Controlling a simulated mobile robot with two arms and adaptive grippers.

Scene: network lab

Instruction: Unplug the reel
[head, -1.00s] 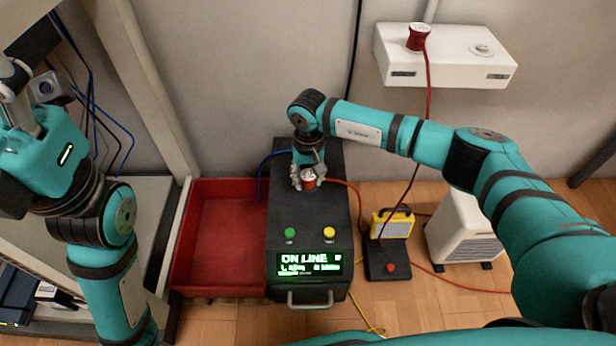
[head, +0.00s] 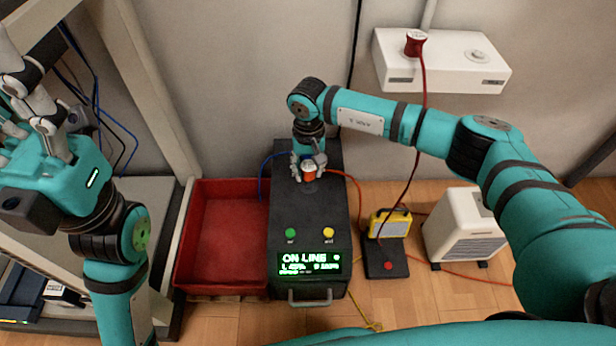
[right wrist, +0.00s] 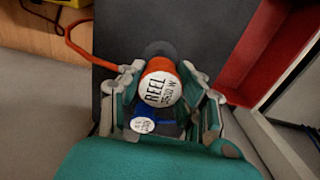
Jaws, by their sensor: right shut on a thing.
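The orange plug (head: 309,171) with a white cap stands at the top of the black power unit (head: 309,215). In the right wrist view, the cap of this plug (right wrist: 161,89) reads "REEL" and a wattage. My right gripper (head: 309,168) is shut on it, with a finger on each side. A smaller blue plug (right wrist: 143,121) with a white cap sits close beside it, between the fingers in that view. Whether the orange plug is still seated in its socket cannot be told. My left gripper (head: 32,125) is at the far left, away from the unit; its jaw opening is unclear.
An empty red tray (head: 222,240) is left of the unit. A yellow lamp (head: 390,223) on a black base and a white heater (head: 465,228) stand to the right. The unit's screen (head: 309,264) reads "ON LINE".

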